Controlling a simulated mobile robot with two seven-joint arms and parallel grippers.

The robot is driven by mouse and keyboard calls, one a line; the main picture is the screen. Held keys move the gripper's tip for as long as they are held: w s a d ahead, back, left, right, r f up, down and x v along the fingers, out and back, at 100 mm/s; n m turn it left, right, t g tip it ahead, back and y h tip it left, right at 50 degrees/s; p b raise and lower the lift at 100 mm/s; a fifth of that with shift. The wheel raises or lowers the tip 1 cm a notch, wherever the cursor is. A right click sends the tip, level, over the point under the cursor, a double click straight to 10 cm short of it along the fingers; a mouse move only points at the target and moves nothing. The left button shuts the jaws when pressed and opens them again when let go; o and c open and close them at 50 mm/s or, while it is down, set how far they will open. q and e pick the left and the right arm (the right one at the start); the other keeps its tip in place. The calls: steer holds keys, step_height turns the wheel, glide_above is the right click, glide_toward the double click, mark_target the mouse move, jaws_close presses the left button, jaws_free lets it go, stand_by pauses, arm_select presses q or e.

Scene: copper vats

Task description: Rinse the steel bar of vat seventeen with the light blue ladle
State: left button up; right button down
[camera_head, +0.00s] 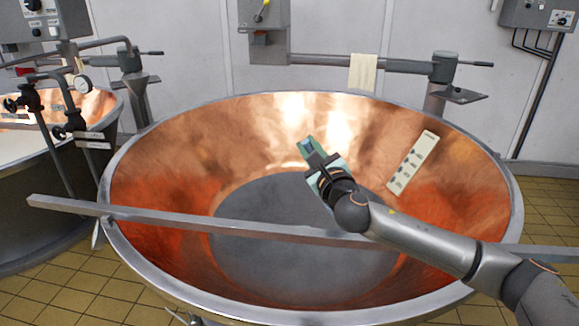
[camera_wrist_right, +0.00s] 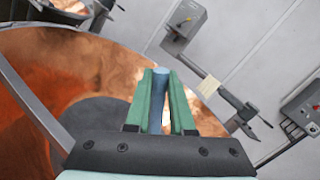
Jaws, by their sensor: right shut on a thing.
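The large copper vat (camera_head: 143,165) has a steel rim and a dark grey flat area at its bottom. The steel bar (camera_head: 200,224) lies across the near part of its rim, sticking out past the left side; my right arm hides a stretch of it. My right gripper (camera_head: 308,146) is over the vat, beyond the bar. I cannot make out the ladle's bowl in either view. My left gripper is out of view.
A white marked strip (camera_head: 412,163) is on the vat's right inner wall. A pipe with a hanging cloth (camera_head: 363,72) runs behind the rim. Tiled floor (camera_head: 50,294) shows in front.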

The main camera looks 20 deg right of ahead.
steer(key=d+r+m+g+p, duration=0.1)
steer(key=d+r+m+p, duration=0.3)
steer(key=d+r, duration=0.5)
step_height(320, 180, up, 2)
steer(key=shift+w+d+m+p, duration=0.25)
steer(key=shift+w+m, duration=0.2)
steer(key=shift+m, duration=0.65)
